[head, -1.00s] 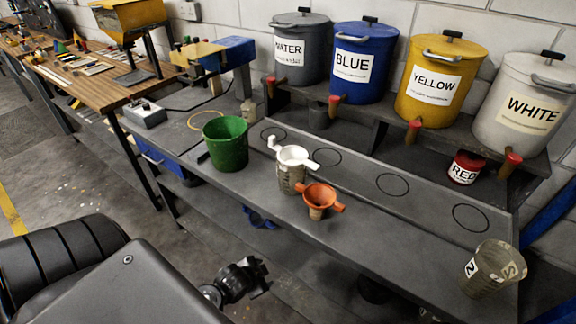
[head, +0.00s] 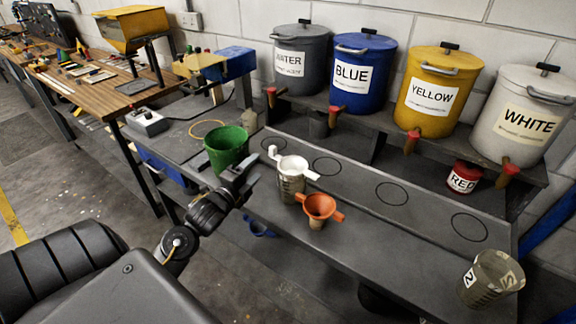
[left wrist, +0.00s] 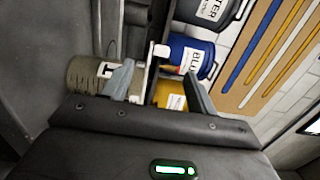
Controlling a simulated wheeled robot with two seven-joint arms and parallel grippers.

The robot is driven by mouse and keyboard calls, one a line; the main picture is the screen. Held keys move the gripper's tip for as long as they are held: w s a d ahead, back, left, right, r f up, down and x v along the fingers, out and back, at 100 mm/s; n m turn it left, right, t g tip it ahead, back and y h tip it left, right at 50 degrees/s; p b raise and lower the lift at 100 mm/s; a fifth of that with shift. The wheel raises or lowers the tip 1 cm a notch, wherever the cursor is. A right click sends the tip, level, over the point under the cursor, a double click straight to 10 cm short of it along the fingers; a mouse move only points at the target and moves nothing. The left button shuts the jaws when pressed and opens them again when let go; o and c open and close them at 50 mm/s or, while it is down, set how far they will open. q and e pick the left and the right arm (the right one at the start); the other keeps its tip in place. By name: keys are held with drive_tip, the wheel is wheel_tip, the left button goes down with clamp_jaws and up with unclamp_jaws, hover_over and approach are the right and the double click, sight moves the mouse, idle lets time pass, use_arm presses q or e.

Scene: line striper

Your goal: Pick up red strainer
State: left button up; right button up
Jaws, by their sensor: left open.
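The red strainer (head: 321,206) looks orange-red, with a handle on each side, and sits on a small brownish cup (head: 316,223) on the grey bench. A white strainer (head: 293,165) sits on a taller beige cup (head: 290,188) just left of it. My left gripper (head: 252,172) is open and empty, left of the white strainer and in front of the green bucket, apart from the red strainer. In the left wrist view the beige cup (left wrist: 88,75) and white strainer (left wrist: 151,68) show around the open fingers (left wrist: 160,85). I cannot make out the red strainer there.
Grey, blue (head: 360,72), yellow (head: 437,95) and white (head: 525,115) paint buckets stand on a raised shelf behind. A green bucket (head: 226,148) stands left. A numbered cup (head: 490,280) is at the right end. The bench middle (head: 385,235) is clear.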

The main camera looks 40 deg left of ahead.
sight(272, 154)
use_arm(q)
drive_tip(key=w, duration=0.2)
drive_tip(key=w+p, duration=0.1)
drive_tip(key=w, duration=0.1)
drive_tip(key=shift+w+a, duration=0.2)
drive_tip(key=shift+w, duration=0.15)
drive_tip(key=w+p, duration=0.3)
drive_tip(key=w, duration=0.1)
drive_tip(key=shift+w, duration=0.65)
drive_tip(key=shift+s, duration=0.1)
drive_tip(key=c, duration=1.1)
